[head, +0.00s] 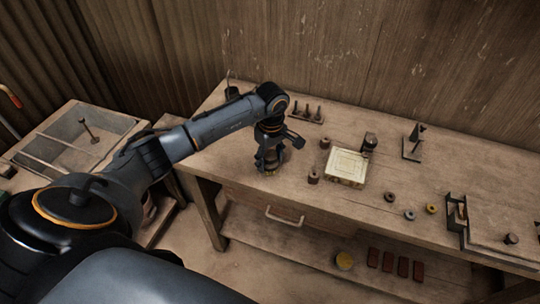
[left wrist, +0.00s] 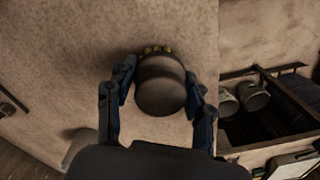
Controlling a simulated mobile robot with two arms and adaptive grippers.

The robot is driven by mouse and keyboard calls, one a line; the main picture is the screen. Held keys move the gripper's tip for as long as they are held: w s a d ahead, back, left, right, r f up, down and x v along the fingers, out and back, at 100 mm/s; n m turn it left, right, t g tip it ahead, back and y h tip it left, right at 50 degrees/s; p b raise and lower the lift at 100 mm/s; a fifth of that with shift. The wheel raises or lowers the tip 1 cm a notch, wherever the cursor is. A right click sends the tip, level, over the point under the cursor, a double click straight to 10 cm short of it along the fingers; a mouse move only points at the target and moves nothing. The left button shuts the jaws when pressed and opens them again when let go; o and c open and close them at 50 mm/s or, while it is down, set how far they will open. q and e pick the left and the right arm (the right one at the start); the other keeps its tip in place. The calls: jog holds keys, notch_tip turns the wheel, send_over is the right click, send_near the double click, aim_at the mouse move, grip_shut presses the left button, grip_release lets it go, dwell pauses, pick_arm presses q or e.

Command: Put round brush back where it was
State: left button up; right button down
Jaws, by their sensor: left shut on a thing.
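My left gripper (head: 268,160) is low over the left end of the workbench, pointing down. In the left wrist view its two fingers (left wrist: 158,98) stand on either side of the round brush (left wrist: 160,84), a dark rounded body with a fringe of yellow bristles (left wrist: 157,49) at its far edge. The gripper is shut on it. In the head view only a bit of yellow shows below the fingers; the rest of the brush is hidden. I cannot tell whether the bristles touch the bench top. My right gripper is not in view.
The workbench (head: 480,165) holds a pale square plate (head: 346,167), small brown spools (head: 313,177), a rack of dark pegs (head: 307,113) behind the gripper, and several small rings (head: 410,214). A divided wooden tray (head: 110,118) stands left. The bench's front edge is close to the gripper.

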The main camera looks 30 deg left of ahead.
aim_at(271, 154)
pick_arm(q)
jog(key=shift+f+b, duration=0.2)
jog(key=shift+b, duration=0.15)
jog(key=o, duration=1.1)
jog(key=shift+r, duration=0.2)
jog(key=shift+w+r, duration=0.1)
jog(key=shift+r, duration=0.1)
notch_tip(271, 154, up, 11)
jog(key=b, duration=0.3)
jog(key=shift+w+d+f, duration=0.1)
jog(key=shift+f, duration=0.05)
jog(key=shift+r, duration=0.5)
